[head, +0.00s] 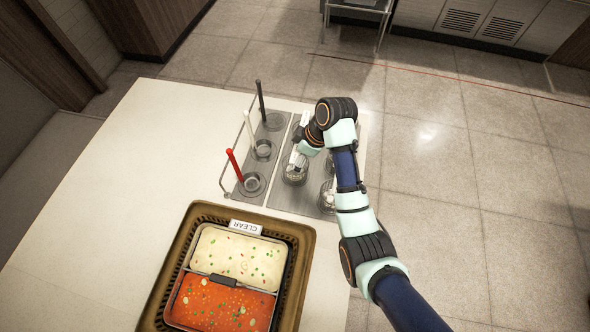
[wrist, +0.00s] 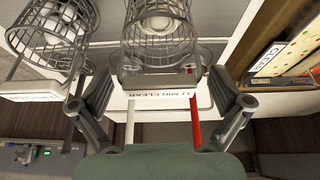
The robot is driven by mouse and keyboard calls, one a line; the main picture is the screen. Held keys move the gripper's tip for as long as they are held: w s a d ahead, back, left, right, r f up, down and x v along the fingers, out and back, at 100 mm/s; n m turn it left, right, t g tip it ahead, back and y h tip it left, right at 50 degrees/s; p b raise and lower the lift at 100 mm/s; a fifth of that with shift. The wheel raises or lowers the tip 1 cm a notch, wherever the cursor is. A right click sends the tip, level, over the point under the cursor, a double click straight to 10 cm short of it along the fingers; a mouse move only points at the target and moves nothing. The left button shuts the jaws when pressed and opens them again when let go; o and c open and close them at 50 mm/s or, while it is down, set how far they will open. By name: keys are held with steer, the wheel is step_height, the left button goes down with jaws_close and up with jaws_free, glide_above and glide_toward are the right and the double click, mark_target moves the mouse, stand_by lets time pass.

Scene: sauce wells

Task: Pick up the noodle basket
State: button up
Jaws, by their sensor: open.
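A wire noodle basket (wrist: 158,48) with something pale inside is in the upper middle of the wrist view. Its handle bears a white label (wrist: 158,92) that reads "CLEAR" at one end. My gripper (wrist: 160,84) is open, with one finger on each side of the labelled handle and a gap on both sides. In the head view the basket (head: 294,174) sits in the grey counter unit, just below my gripper (head: 299,158), which partly hides it. A second wire basket (wrist: 62,22) with pale contents and a white label is at the upper left of the wrist view.
Ladles with red (head: 234,164), white (head: 249,130) and black (head: 260,98) handles stand in wells left of the baskets. A brown tray (head: 303,237) holds a two-part dish of pale and red food. The white counter (head: 120,200) is clear on the left.

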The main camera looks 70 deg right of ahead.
steer(key=x, duration=0.3)
steer(key=shift+w+f+b, duration=0.1)
steer(key=shift+f+b, duration=0.05)
steer(key=shift+b, duration=0.2)
steer(key=c, duration=1.1)
steer(key=shift+o, duration=0.2)
step_height(320, 180, up, 20)
steer(key=p, duration=1.1)
